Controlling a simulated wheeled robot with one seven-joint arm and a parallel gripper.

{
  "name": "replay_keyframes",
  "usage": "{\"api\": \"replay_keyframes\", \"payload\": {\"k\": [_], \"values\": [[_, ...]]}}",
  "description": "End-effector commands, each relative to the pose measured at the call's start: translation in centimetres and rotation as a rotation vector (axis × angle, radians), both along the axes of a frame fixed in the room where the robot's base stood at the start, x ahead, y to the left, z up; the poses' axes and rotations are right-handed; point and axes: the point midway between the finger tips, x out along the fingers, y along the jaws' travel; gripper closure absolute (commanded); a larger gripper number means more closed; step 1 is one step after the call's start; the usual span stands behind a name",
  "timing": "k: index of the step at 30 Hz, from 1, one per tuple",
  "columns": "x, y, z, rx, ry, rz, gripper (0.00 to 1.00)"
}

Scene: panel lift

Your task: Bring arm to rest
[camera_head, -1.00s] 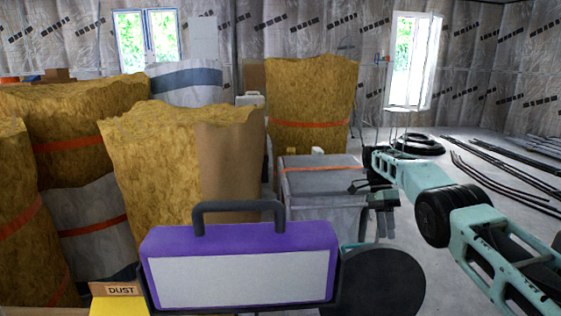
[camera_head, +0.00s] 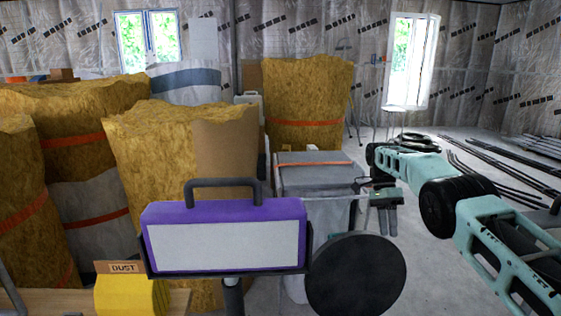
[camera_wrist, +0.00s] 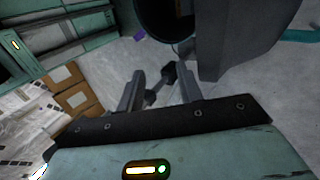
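My arm reaches in from the right edge in the head view, its teal links bent. My gripper (camera_head: 386,232) hangs at the end of the arm, with its fingers pointing down, right of a grey lidded bin (camera_head: 318,185). In the wrist view my gripper (camera_wrist: 160,72) shows two dark fingers standing apart. I see nothing held between them. A dark bar-like thing shows beyond the gap; I cannot tell what it is.
A purple work light (camera_head: 225,236) with a white face stands close in front, beside a dark round disc (camera_head: 356,274). Tall insulation bundles (camera_head: 150,150) fill the left. Dark pipes (camera_head: 490,180) lie on the floor at right. Cardboard boxes (camera_wrist: 68,88) show in the wrist view.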

Motion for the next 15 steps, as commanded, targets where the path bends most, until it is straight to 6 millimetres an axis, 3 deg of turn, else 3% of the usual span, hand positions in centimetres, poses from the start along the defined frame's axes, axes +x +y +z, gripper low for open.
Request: {"api": "replay_keyframes", "payload": {"k": [15], "values": [[-0.5,-1.7,3.6,0.141,-0.15,0.207,0.64]]}}
